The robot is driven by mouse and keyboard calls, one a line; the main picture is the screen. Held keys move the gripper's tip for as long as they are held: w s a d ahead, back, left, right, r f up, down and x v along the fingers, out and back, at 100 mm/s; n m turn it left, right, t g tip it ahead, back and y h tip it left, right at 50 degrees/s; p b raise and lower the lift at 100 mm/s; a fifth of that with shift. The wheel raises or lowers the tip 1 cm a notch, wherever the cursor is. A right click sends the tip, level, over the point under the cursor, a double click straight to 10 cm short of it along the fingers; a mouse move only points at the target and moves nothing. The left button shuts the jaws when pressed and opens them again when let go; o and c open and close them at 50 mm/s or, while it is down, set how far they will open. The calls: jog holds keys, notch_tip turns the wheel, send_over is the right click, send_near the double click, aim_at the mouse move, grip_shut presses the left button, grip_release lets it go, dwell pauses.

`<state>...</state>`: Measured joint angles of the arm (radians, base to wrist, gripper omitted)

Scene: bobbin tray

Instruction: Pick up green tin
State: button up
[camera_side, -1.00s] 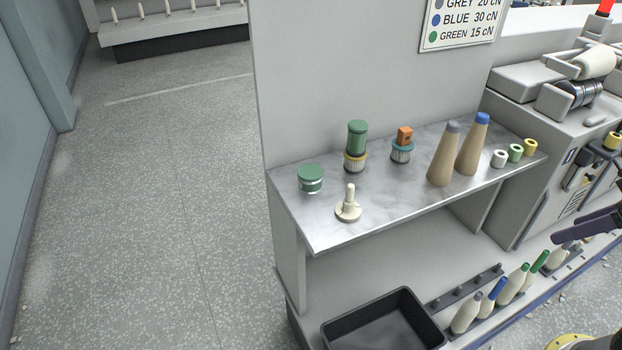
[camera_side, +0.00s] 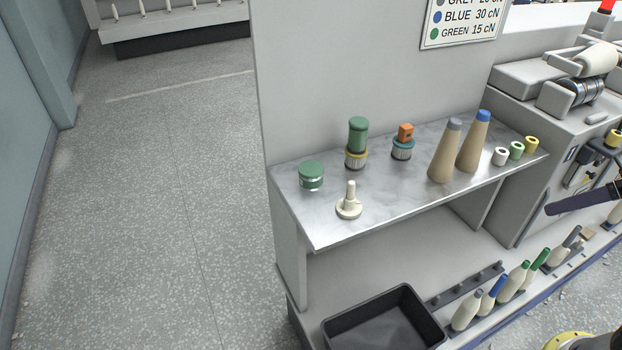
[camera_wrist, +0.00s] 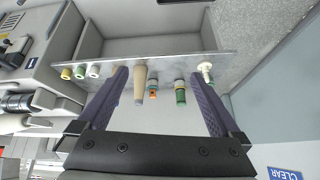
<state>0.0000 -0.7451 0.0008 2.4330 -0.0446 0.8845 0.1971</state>
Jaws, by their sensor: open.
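The green tin (camera_side: 311,176) is a short, wide tin with a green lid and a pale band. It stands upright at the left end of the marble shelf (camera_side: 400,205) in the side view. In the side view a finger shows at the right edge, well right of the tin and apart from everything on the shelf.
A wall rises behind the shelf; a black bin (camera_side: 385,325) lies below.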

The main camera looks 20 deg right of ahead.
jog(key=w+r+m+t, duration=0.1)
jog(key=w+r+m, duration=0.1)
jog(key=w+r, duration=0.55)
jog(key=w+a+r+m+h, duration=0.1)
jog(key=w+a+r, duration=0.15)
jog(key=w, duration=1.25)
jog(key=n+g, duration=0.2)
jog(key=n, duration=0.1)
send_over(311, 169)
jog(key=s+a, duration=0.2)
jog(key=s, duration=0.4)
notch_tip(311, 169, down, 21)
jog(key=x, duration=0.7)
jog(key=shift+w+d+f, duration=0.1)
jog(key=shift+d, duration=0.05)
jog(key=shift+d+x, duration=0.2)
jog(key=shift+x, duration=2.65)
jog(key=shift+w, duration=0.2)
